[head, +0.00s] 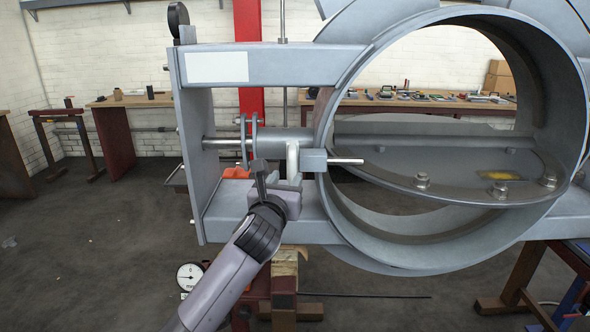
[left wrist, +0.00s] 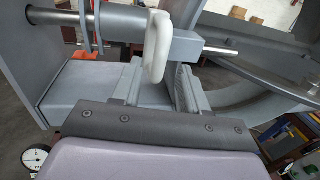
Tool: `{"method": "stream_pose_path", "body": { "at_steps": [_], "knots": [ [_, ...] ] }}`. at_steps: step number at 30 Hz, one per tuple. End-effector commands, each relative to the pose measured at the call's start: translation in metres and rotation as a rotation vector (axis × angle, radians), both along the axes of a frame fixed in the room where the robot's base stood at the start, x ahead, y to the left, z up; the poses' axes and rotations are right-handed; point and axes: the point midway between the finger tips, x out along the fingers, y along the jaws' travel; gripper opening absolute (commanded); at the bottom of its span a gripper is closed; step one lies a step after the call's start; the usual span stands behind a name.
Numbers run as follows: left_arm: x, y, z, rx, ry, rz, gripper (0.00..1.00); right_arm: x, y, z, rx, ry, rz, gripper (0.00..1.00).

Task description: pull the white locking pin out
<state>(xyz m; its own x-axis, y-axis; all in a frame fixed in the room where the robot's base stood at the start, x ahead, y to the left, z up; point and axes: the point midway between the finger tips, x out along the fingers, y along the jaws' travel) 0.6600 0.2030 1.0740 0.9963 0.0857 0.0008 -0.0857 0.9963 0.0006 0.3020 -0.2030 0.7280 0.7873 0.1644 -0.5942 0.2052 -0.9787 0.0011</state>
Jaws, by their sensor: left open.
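The white locking pin (head: 292,158) shows as a white looped handle beside a small grey block (head: 314,160) at the left of the big round damper ring (head: 330,120). A bare steel rod end sticks out to the right of the block. In the left wrist view the white handle (left wrist: 158,46) stands upright, near the top middle. My left gripper (head: 277,180) is open, just below the handle in the head view. In the left wrist view its two fingers (left wrist: 157,88) are apart, with the handle's lower end above the gap. I cannot tell whether they touch it. My right gripper is not in view.
A grey bracket frame (head: 262,66) surrounds the pin on the left, with a bar above and a bar below. A tilted disc with bolts (head: 455,175) sits inside the ring. A round dial gauge (head: 189,276) is at lower left. Workbenches (head: 134,102) line the back wall.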

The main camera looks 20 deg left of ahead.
Motion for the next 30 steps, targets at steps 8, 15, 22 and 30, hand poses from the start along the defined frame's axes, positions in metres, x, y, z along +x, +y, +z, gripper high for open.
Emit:
{"method": "stream_pose_path", "body": {
  "at_steps": [8,15,22,30],
  "knots": [
    [0.032,0.002,0.000,-0.004,0.001,-0.001,0.43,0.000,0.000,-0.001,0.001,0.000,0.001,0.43],
    [0.054,0.004,-0.001,-0.004,0.001,-0.001,0.43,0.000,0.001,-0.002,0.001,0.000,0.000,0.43],
    [0.062,0.004,-0.001,-0.004,0.001,-0.003,0.43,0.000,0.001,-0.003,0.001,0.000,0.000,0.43],
    [0.063,0.004,-0.001,-0.004,0.001,-0.002,0.43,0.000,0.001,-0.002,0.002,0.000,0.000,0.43]
  ]
}}
